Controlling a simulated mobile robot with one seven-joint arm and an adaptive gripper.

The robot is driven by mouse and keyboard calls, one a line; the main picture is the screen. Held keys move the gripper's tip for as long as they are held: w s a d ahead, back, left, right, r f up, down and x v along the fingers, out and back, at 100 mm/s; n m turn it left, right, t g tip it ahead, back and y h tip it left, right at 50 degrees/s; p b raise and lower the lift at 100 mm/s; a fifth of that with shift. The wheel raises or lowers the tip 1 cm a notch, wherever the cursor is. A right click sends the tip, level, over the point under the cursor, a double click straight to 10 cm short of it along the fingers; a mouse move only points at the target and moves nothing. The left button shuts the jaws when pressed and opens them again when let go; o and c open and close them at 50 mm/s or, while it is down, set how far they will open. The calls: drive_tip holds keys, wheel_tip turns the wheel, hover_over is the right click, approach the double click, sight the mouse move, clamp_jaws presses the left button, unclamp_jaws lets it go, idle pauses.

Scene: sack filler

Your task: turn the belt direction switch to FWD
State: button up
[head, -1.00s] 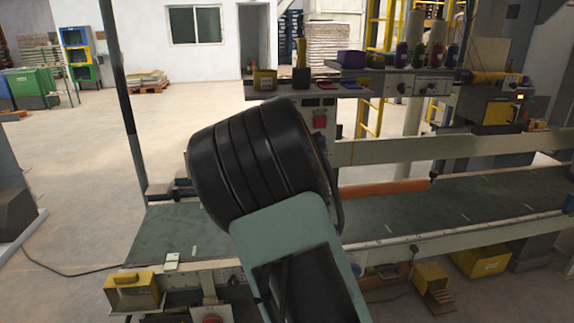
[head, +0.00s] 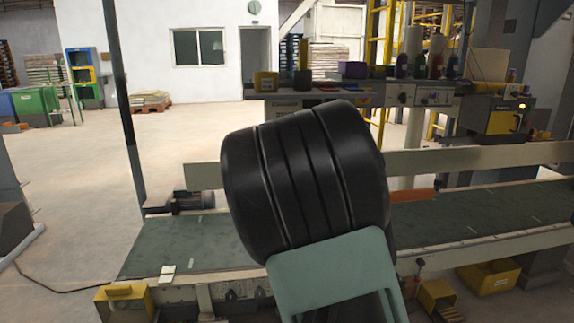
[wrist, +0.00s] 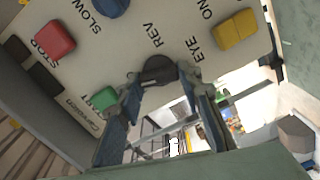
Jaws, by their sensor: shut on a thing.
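In the wrist view, a pale control panel (wrist: 105,55) fills the upper part, with its lettering turned sideways. A dark round knob (wrist: 157,66) sits beside the word REV and looks to be the belt direction switch. My gripper (wrist: 160,78) is shut on this knob, one finger on each side. No FWD label shows, and I cannot tell where the knob points. In the head view, my dark arm covers the gripper and switch.
A red button (wrist: 54,40), a green button (wrist: 104,98), a blue knob (wrist: 112,5) and a yellow switch (wrist: 236,30) by EYE ON surround the knob. The head view shows the green conveyor belt (head: 190,245) and a shelf (head: 405,92) behind.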

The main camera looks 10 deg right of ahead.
drive_tip(key=shift+f+n+b, duration=0.1)
drive_tip(key=shift+n+b, duration=0.45)
drive_tip(key=shift+n, duration=0.95)
drive_tip(key=o, duration=1.2)
drive_tip(key=shift+c, duration=0.2)
drive_tip(key=shift+s, duration=0.15)
drive_tip(key=s, duration=1.1)
drive_tip(key=shift+s, duration=0.4)
